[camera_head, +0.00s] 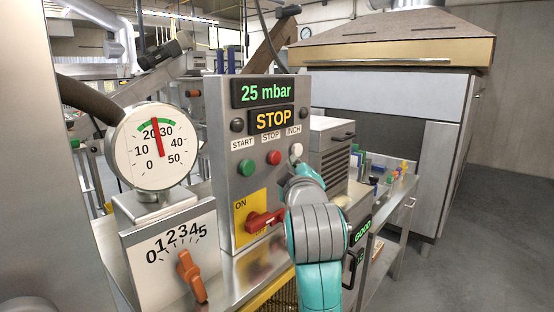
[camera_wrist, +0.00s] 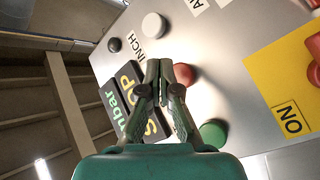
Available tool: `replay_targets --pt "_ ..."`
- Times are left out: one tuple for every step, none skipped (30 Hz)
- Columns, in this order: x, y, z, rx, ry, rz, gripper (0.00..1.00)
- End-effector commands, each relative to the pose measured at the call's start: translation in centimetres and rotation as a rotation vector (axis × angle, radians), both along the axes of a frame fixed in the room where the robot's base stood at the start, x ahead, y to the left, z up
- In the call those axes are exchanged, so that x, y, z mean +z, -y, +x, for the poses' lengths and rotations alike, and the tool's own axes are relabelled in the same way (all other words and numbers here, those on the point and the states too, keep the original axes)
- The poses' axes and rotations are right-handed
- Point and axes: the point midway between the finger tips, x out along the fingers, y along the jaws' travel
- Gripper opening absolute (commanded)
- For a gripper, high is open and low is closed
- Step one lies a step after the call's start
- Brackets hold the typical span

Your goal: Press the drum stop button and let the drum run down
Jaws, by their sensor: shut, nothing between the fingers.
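The grey control panel (camera_head: 222,200) carries a green START button (camera_head: 244,167), a red STOP button (camera_head: 274,157) and a white INCH button (camera_head: 296,150). Its upper display (camera_head: 264,93) reads 25 mbar; the lower display (camera_head: 272,120) reads STOP in yellow. In the wrist view, my gripper (camera_wrist: 159,66) is shut and empty, its fingertips over the panel beside the red STOP button (camera_wrist: 185,73). The green button (camera_wrist: 213,133) and white button (camera_wrist: 154,25) lie either side. I cannot tell whether the fingertips touch the panel. In the head view my arm hides the fingertips.
A round gauge (camera_head: 142,155) stands left, its red needle between 20 and 30. Below is a 0-to-5 dial plate (camera_head: 140,263) with an orange lever (camera_head: 191,275). Open floor (camera_head: 455,255) lies at right.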

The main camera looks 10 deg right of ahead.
Motion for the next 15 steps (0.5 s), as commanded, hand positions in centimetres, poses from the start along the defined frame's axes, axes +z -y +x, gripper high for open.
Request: replay_targets --pt "0.0 0.3 -0.4 -0.001 0.001 0.000 0.00" --pt "0.0 0.5 -0.6 -0.001 0.001 0.000 0.00" --pt "0.0 0.7 -0.9 -0.002 0.001 0.000 0.00" --pt "0.0 0.8 -1.1 -0.002 0.001 -0.001 0.00" --pt "0.0 1.0 -1.3 -0.002 0.001 -0.001 0.00" --pt "0.0 1.2 -1.6 -0.002 0.001 -0.001 0.00" --pt "0.0 1.4 -1.8 -0.001 0.001 -0.001 0.00" --pt "0.1 1.5 -2.0 -0.001 0.001 -0.001 0.00" --pt "0.0 1.7 -2.2 -0.001 0.001 -0.001 0.00" --pt "0.0 1.8 -2.4 -0.001 0.000 -0.001 0.00" --pt "0.0 1.9 -2.5 -0.001 0.000 -0.001 0.00" --pt "0.0 2.0 -2.7 -0.001 0.000 -0.001 0.00" --pt "0.0 2.0 -2.8 -0.001 0.000 -0.001 0.00" --pt "0.0 2.0 -2.8 -0.001 0.000 -0.001 0.00" --pt "0.0 2.1 -2.9 -0.001 -0.001 -0.001 0.00"
